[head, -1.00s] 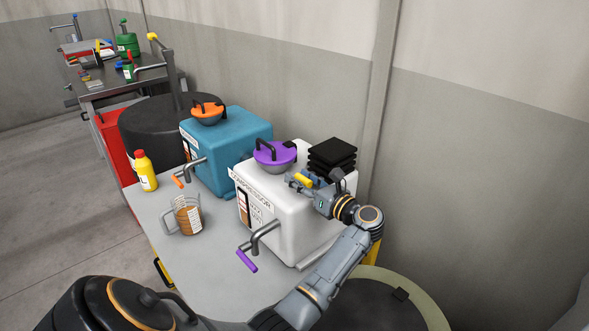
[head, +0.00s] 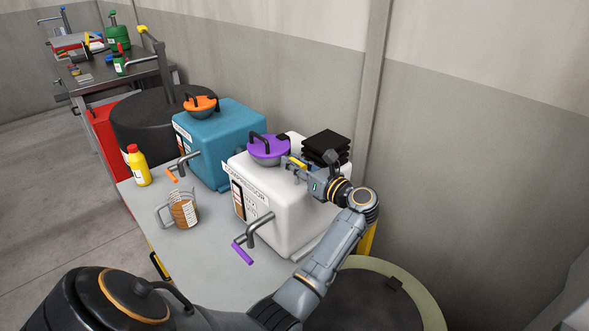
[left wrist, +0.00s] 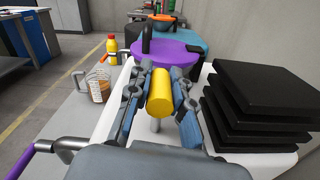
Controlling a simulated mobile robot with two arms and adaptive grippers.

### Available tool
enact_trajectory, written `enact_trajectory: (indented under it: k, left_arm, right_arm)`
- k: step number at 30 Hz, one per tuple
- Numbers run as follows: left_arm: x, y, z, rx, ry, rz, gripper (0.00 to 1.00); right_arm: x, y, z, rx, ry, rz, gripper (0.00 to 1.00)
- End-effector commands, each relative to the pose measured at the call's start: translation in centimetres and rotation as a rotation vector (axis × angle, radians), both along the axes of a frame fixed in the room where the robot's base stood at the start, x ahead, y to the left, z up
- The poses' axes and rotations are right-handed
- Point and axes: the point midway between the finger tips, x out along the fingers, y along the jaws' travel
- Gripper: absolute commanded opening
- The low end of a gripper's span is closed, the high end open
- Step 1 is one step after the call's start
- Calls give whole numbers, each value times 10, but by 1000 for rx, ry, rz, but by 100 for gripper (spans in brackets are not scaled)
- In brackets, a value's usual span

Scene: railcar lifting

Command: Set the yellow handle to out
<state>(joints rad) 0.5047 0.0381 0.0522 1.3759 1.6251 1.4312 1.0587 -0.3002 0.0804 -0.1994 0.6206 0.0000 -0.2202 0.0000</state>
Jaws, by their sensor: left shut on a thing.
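The yellow handle (head: 297,161) is a short bar on top of the white compressor (head: 272,225), close to the purple lid (head: 267,149). In the left wrist view the yellow handle (left wrist: 160,93) lies lengthwise between the two fingers, over a grey post. My left gripper (head: 298,168) is shut on it, with one finger on each side; it also shows in the left wrist view (left wrist: 162,78). The fingers partly hide the handle in the head view. My right gripper is not in view.
Black stacked plates (head: 326,147) stand right behind the gripper. A purple-handled pipe (head: 247,246) juts from the compressor's front. A blue tank (head: 222,145), a jug (head: 183,212) and a yellow bottle (head: 138,167) share the bench. The bench front (head: 210,260) is clear.

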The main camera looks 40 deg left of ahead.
Motion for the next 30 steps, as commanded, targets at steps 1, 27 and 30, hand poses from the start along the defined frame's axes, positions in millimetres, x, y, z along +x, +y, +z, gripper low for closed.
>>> enact_trajectory:
  k: [1, 27, 30]
  left_arm:
    - [1, 0, 19, -3, -10, -1, 0]
    - [0, 1, 70, 4, -3, -1, 45]
    - [0, 1, 69, 3, -2, -1, 45]
  right_arm:
    - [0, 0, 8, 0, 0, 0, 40]
    - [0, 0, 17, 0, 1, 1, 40]
    - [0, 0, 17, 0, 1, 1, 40]
